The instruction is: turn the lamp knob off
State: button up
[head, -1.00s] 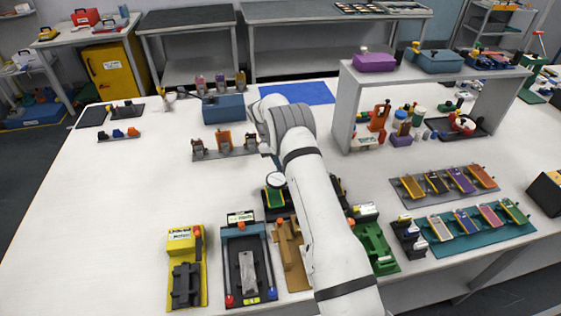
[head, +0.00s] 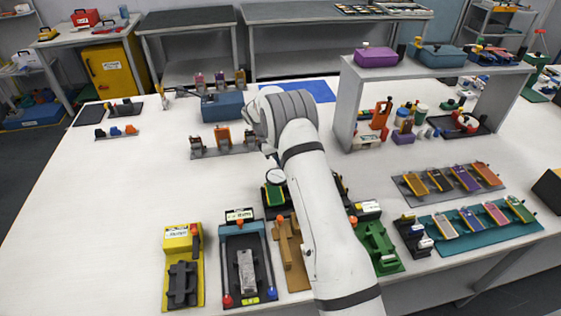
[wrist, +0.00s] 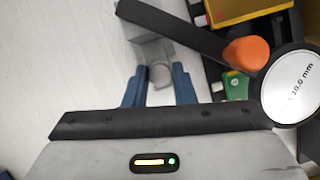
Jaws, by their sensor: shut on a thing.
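In the wrist view my gripper (wrist: 158,88) has its two blue fingers on either side of a small grey round knob (wrist: 160,74), which sits by a grey block. The fingers are closed on this knob. I cannot see a lamp clearly, and no mark on the knob shows its setting. In the head view my own white arm hides the gripper and the knob.
Close to the right of the fingers are a black bar (wrist: 175,27), an orange knob (wrist: 247,53) and a round dial (wrist: 292,88). A yellow fixture (head: 183,238) and a green fixture (head: 378,245) stand at the front.

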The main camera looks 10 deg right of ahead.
jog(key=shift+r+n, duration=0.1)
jog(key=shift+n, duration=0.4)
jog(key=o, duration=1)
jog(key=b+v, duration=0.1)
jog(key=v, duration=0.6)
jog(key=shift+a+r+b, duration=0.25)
jog(key=shift+r+b, duration=0.05)
jog(key=shift+b, duration=0.05)
